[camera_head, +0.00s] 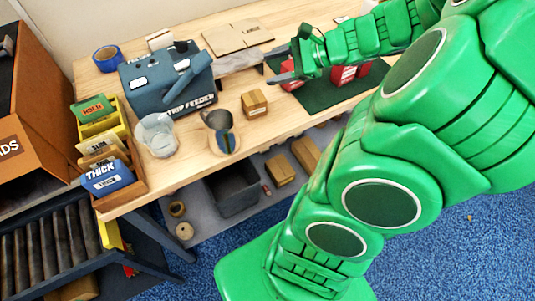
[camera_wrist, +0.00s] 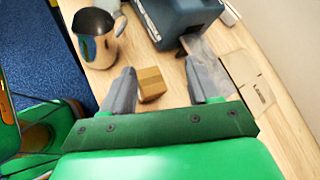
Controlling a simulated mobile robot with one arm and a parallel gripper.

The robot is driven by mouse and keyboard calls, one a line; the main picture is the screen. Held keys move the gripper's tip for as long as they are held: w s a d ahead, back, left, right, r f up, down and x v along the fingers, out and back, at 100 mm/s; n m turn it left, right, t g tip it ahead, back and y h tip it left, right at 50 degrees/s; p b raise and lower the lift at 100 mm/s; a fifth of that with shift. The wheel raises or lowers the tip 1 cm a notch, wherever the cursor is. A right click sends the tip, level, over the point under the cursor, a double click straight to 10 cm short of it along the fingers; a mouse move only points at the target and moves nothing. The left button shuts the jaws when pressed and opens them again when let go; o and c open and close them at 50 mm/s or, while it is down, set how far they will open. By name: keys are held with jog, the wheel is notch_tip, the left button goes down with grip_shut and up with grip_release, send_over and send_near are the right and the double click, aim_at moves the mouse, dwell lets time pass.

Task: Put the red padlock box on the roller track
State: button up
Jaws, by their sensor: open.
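My gripper (camera_head: 276,64) is open and empty above the bench, its fingers pointing left toward the strip feeder. It also shows in the wrist view (camera_wrist: 163,85), with a small brown carton (camera_wrist: 152,83) seen between the fingers, lower on the bench. Red boxes stand on the green mat: one (camera_head: 292,86) partly hidden under my gripper, others (camera_head: 343,75) partly hidden behind my arm. I cannot read which is the padlock box. No red box shows in the wrist view. The roller track (camera_head: 45,250) is at the lower left, with dark rollers in a blue frame.
The strip feeder (camera_head: 168,80), clear jug (camera_head: 157,134), metal pitcher (camera_head: 220,130) and small carton (camera_head: 254,103) stand on the bench. A card tray (camera_head: 125,185) is at its left end. Flat cardboard (camera_head: 238,37) lies behind. An orange-brown cabinet (camera_head: 40,95) stands at left.

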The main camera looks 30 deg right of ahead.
jog(key=s+a+n+g+h, duration=0.1)
jog(key=s+a+n+g, duration=0.35)
jog(key=a, duration=0.35)
jog(key=s+a+n+g+h, duration=0.1)
jog(key=s+a+n+g, duration=0.2)
jog(key=s+a+n, duration=0.4)
jog(key=s+r+n+g+h, duration=0.2)
jog(key=s+n+h, duration=0.4)
jog(key=s, duration=0.4)
jog(key=shift+s+a+n+h, duration=0.3)
jog(key=shift+n+h, duration=0.1)
jog(key=shift+n, duration=0.35)
jog(key=shift+s+d+r+n+h, duration=0.25)
jog(key=shift+s+d+n+h, duration=0.05)
jog(key=shift+s, duration=0.05)
jog(key=shift+w, duration=0.1)
